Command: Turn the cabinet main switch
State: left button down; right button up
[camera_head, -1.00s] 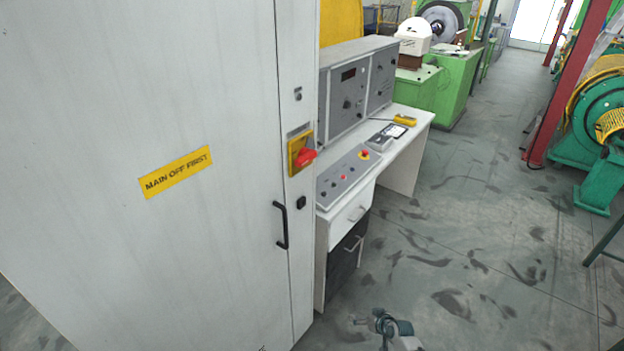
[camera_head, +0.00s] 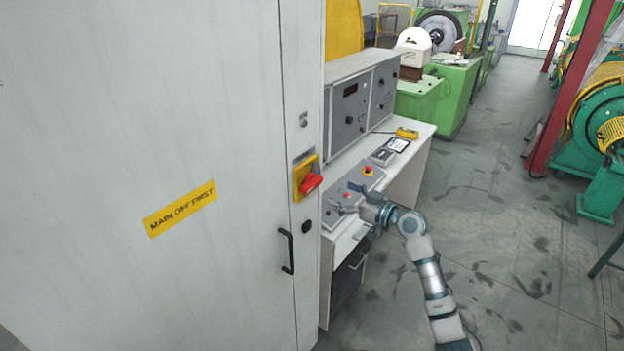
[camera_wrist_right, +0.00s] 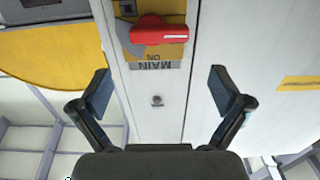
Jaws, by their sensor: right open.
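The cabinet main switch is a red rotary handle (camera_head: 311,183) on a yellow plate (camera_head: 299,186), on the narrow side strip of the grey cabinet (camera_head: 230,90). My right gripper (camera_head: 347,198) is open and empty, to the right of the switch and in front of the desk panel in the head view. In the right wrist view the red handle (camera_wrist_right: 159,31) lies crosswise beyond the open fingers (camera_wrist_right: 162,90), apart from them. An upside-down label with MAIN and ON sits beside it. My left gripper is not in view.
A black door handle (camera_head: 287,250) and a yellow MAIN OFF FIRST label (camera_head: 180,208) are on the cabinet door. A control desk (camera_head: 410,150) with buttons and a meter box (camera_head: 350,110) stands right of the cabinet. The floor at right is open.

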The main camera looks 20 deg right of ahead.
aim_at(315, 183)
jog(key=p+x, duration=0.2)
jog(key=x, duration=0.8)
jog(key=shift+w+d, duration=0.1)
jog(key=shift+w, duration=0.05)
jog(key=shift+c, duration=0.5)
jog(key=c, duration=0.8)
